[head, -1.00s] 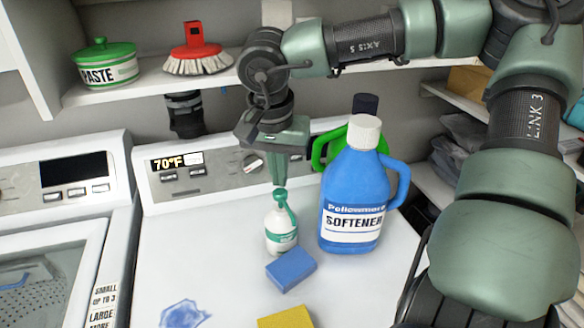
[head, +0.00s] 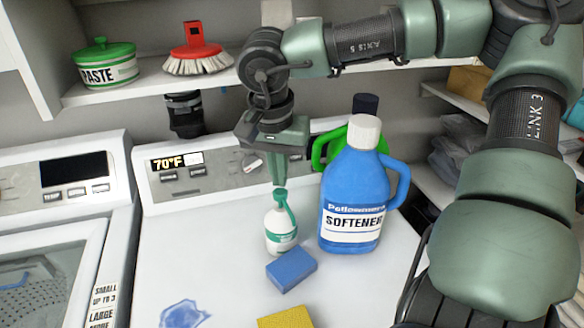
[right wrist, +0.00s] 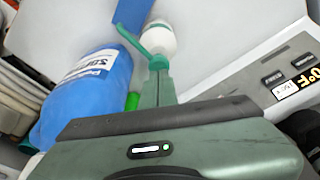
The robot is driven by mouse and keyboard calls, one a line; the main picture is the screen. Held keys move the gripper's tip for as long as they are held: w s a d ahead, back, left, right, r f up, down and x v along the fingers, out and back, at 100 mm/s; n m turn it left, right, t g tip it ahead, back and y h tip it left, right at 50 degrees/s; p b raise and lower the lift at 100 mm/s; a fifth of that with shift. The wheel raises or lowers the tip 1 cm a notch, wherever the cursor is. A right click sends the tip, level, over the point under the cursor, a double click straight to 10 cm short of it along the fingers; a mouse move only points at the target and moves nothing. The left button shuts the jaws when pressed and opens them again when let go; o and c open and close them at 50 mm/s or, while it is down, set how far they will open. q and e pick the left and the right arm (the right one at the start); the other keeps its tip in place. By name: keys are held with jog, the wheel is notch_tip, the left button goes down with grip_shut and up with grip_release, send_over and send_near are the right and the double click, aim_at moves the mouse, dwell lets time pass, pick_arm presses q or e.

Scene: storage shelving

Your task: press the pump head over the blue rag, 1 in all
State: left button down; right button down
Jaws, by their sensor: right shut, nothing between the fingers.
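The pump bottle (head: 280,233) is white with a green band and stands upright on the white machine top. Its green pump head (head: 280,197) has a spout slanting toward the lower right. In front of it lies a blue block (head: 291,270), like a sponge or folded rag. A flat blue patch (head: 184,314) lies at the front left; I cannot tell which is the rag. My right gripper (head: 279,181) is shut and empty, pointing down just above the pump head. The pump head (right wrist: 158,62) is at the fingertips in the right wrist view; contact is unclear. My left gripper is not in view.
A blue softener jug (head: 354,190) stands close right of the pump bottle, with a green-handled jug (head: 326,148) behind. A yellow block (head: 286,318) lies at the front. A shelf (head: 150,88) above holds a paste tub (head: 106,66) and a red brush (head: 196,52).

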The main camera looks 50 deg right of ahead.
jog(key=shift+f, duration=0.1)
jog(key=shift+f+b, duration=1.3)
jog(key=shift+f, duration=0.05)
jog(key=shift+r+p, duration=0.95)
jog(key=shift+r, duration=0.4)
jog(key=shift+r, duration=0.1)
notch_tip(320, 180, up, 6)
jog(key=p, duration=0.4)
dwell(0.3)
